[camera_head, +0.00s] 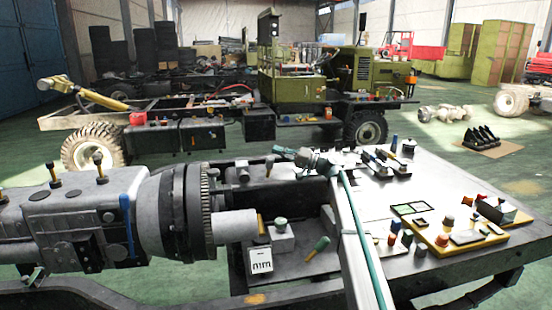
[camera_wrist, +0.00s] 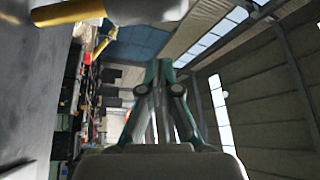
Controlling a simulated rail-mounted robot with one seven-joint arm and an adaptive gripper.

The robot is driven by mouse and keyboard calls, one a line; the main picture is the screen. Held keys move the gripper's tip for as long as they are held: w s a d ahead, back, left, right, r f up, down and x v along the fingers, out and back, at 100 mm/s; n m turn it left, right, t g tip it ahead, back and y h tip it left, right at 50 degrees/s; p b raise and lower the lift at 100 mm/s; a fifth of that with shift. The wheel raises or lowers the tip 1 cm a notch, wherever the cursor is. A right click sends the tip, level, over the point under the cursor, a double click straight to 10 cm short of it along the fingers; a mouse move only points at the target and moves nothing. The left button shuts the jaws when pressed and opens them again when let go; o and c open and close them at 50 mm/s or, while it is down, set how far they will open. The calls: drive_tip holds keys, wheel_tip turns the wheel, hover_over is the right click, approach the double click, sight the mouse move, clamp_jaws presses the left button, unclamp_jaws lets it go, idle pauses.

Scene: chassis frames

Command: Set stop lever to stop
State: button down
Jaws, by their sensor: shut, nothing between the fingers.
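My gripper (camera_head: 281,152) is above the back edge of the dark workbench, pointing left. In the wrist view its two green-grey fingers (camera_wrist: 165,68) are together, with nothing held. No part is clearly labelled as the stop lever, so I cannot tell which one it is. A lever with a green handle (camera_head: 320,244) leans at the bench's left part, below and apart from my gripper.
The workbench (camera_head: 370,200) carries a wooden board (camera_head: 450,240) and several small parts at right. A green truck (camera_head: 315,85) stands behind.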

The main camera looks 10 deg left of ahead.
drive_tip(key=v, duration=0.9)
